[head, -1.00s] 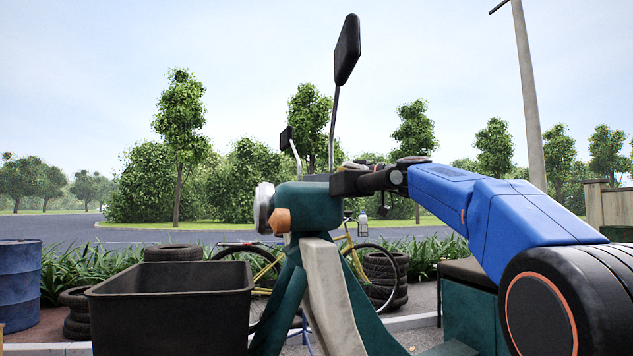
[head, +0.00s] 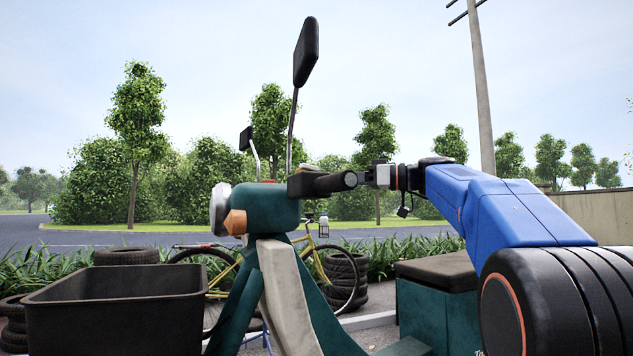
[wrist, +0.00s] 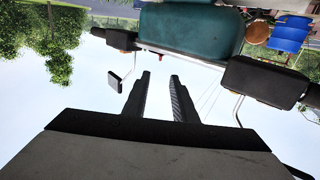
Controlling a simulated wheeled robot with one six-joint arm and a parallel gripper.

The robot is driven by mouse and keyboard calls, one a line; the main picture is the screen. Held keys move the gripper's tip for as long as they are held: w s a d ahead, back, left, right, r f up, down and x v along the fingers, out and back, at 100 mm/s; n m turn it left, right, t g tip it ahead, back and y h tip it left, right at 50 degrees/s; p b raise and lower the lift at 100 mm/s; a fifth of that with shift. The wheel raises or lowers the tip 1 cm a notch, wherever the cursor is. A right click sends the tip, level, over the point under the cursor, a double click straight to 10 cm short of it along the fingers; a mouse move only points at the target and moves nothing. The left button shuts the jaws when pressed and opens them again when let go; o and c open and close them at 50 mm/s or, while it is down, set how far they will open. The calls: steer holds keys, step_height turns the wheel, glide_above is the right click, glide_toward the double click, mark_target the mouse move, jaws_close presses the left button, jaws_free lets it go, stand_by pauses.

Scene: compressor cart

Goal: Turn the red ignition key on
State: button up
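In the wrist view, which looks upside down, a small red spot (wrist: 166,72) shows at the edge of the teal handlebar housing (wrist: 190,28). It may be the red ignition key, but is too small to be sure. My gripper (wrist: 160,82) is open and empty, its two dark fingers apart and pointing toward that housing. In the head view, the teal housing (head: 270,207) carries the headlight and a black handlebar grip (head: 330,183). My wrist shows just right of that grip; my fingers and the key are not made out there.
The black handlebar grip (wrist: 262,82) and a mirror (wrist: 120,82) flank my fingers in the wrist view. A tall mirror (head: 306,52) rises above the housing in the head view. A black bin (head: 115,310) stands at left, a dark seat (head: 437,270) at right.

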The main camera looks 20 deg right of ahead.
steer(key=shift+v, duration=0.9)
jaws_close()
steer(key=w+m+g+y, duration=0.2)
steer(key=w+m+g, duration=0.2)
steer(key=w+m, duration=0.9)
steer(key=s+a+m, duration=0.1)
steer(key=a+m, duration=0.1)
steer(key=a, duration=0.8)
steer(key=shift+s+a, duration=0.25)
steer(key=shift+a, duration=0.05)
